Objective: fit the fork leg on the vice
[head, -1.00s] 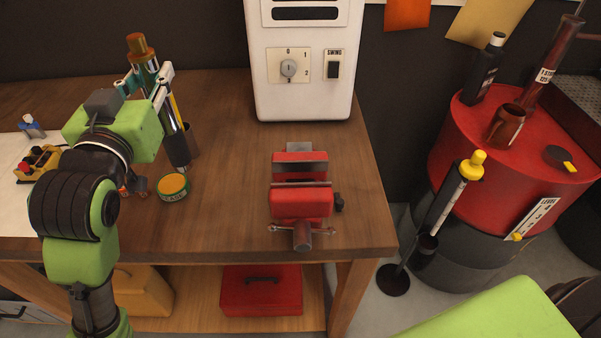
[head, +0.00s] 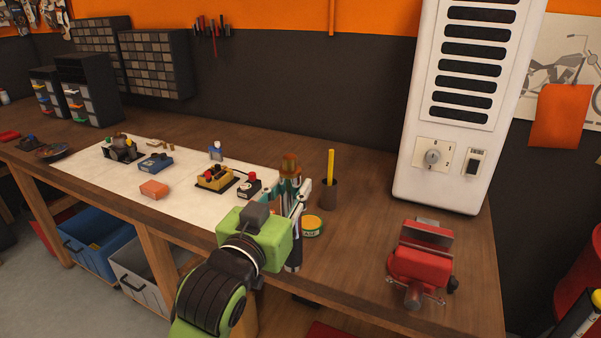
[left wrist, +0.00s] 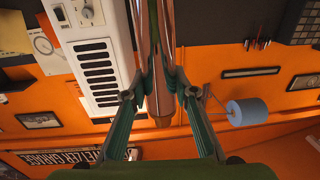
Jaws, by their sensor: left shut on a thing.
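The fork leg, with a copper-brown end (head: 290,166) on top, stands roughly upright in my left gripper (head: 289,192) in the head view. Its dark lower part shows below the fingers, at the front of the bench. In the left wrist view, the shiny chrome fork leg (left wrist: 154,45) runs between the two green fingers (left wrist: 158,95), which are shut on it. The red vice (head: 421,265) sits on the bench at the right, apart from the fork leg. A gap shows between its jaws. My right gripper is not in view.
A white cabinet (head: 455,150) stands behind the vice. A pale mat (head: 190,205) with several small items lies left. Bare bench lies between tin and vice.

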